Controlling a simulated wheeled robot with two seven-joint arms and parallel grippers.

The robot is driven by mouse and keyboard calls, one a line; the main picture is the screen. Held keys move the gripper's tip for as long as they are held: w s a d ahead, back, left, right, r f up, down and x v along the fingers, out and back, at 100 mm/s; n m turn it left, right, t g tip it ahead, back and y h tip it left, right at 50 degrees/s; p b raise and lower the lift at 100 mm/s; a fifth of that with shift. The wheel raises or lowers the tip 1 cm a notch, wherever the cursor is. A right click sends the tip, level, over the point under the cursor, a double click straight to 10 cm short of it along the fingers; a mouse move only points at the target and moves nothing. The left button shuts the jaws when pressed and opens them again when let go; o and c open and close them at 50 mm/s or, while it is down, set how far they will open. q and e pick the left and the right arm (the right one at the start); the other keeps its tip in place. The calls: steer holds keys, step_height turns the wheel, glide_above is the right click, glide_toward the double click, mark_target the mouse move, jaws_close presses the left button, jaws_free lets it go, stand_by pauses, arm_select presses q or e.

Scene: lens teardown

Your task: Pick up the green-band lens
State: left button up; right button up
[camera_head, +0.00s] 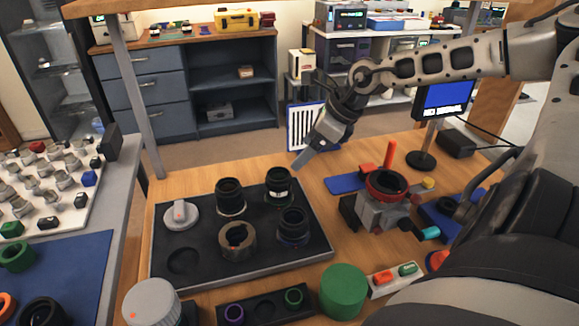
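A black tray (165,255) on the wooden table holds several lens parts. Black lenses stand upright at the back left (230,198), the back right (279,188) and the front right (293,228). The back-right lens has a pale marking on its side. I cannot make out a green band on any of them. My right gripper (303,158) hangs above and behind the tray's back-right corner, near the back-right lens and apart from it. Its fingers overlap from this angle, so I cannot tell how far they are apart. My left gripper is not in view.
A bronze ring (238,242), a grey-white knobbed disc (181,215) and an empty round recess (184,261) are in the tray. A red-ringed clamp device (385,198) stands to the right. A green cylinder (343,291) and small-ring holder (265,307) are in front.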

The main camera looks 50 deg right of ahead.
mark_target(286, 172)
steer(key=x, duration=0.1)
steer(key=b+x, duration=0.1)
steer(key=x, duration=0.1)
steer(key=shift+s+f, duration=0.2)
steer(key=shift+f, duration=0.2)
steer(key=shift+w+a+f+b, duration=0.35)
steer(key=shift+f+b, duration=0.1)
steer(key=shift+b, duration=0.3)
steer(key=shift+w+a+f+b, duration=0.1)
steer(key=shift+w+f+b, duration=0.25)
steer(key=shift+f+b, duration=0.25)
steer(key=shift+w+f, duration=0.1)
steer(key=shift+w, duration=0.1)
steer(key=shift+w+a+f, duration=0.15)
steer(key=shift+w+f, duration=0.2)
steer(key=shift+f, duration=0.25)
steer(key=x, duration=0.2)
steer(key=p+x, duration=0.1)
steer(key=x, duration=0.1)
steer(key=shift+a+f, duration=0.3)
steer(key=shift+a, duration=0.2)
steer(key=shift+w+a+f, duration=0.1)
steer(key=shift+w+f, duration=0.15)
steer(key=shift+f, duration=0.25)
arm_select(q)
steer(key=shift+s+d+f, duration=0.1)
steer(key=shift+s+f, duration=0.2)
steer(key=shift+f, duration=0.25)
arm_select(e)
steer(key=c, duration=1.3)
